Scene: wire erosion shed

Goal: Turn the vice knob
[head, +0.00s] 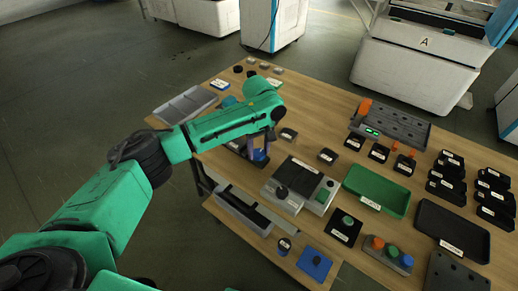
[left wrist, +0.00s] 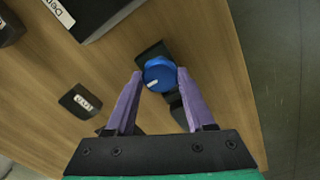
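The blue vice knob (left wrist: 160,74) is round with a white mark on its face. It sits on a dark vice body (left wrist: 152,52), partly hidden behind the knob. My left gripper (left wrist: 160,73) has its two purple fingers apart, one on each side of the knob, with narrow gaps visible. In the head view the left gripper (head: 260,142) points down over the blue knob (head: 259,155) near the table's left edge, and my arm hides part of the vice. My right gripper is not in view.
A grey control box (head: 290,185) with a black knob stands right of the vice on the wooden table. A small labelled black block (left wrist: 80,101) lies nearby. A green tray (head: 377,190) and a grey tray (head: 186,104) are farther off. The floor is open on the left.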

